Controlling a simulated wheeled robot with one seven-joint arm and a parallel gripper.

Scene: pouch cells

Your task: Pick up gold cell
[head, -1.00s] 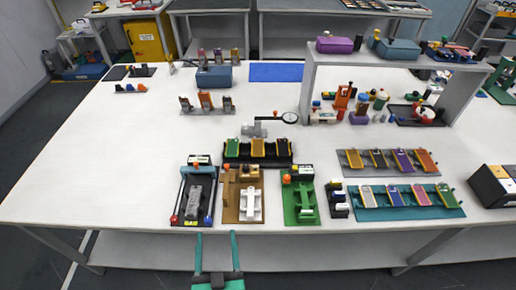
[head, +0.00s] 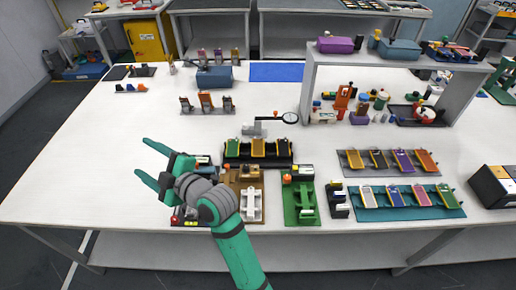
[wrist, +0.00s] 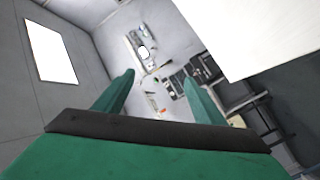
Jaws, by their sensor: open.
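My gripper (head: 149,163) is raised above the left part of the white table, its teal fingers spread and empty, pointing left. In the wrist view the open fingers (wrist: 158,92) have nothing between them. Other yellowish cells lie on the grey tray (head: 390,171) and the teal tray (head: 352,206) at the right. I cannot tell for sure which one is the gold cell.
My arm partly hides the black-and-blue fixture (head: 179,216) at the front left. A brown fixture (head: 235,213) and a green fixture (head: 290,211) stand beside it. A grey shelf frame (head: 307,98) stands at the back right.

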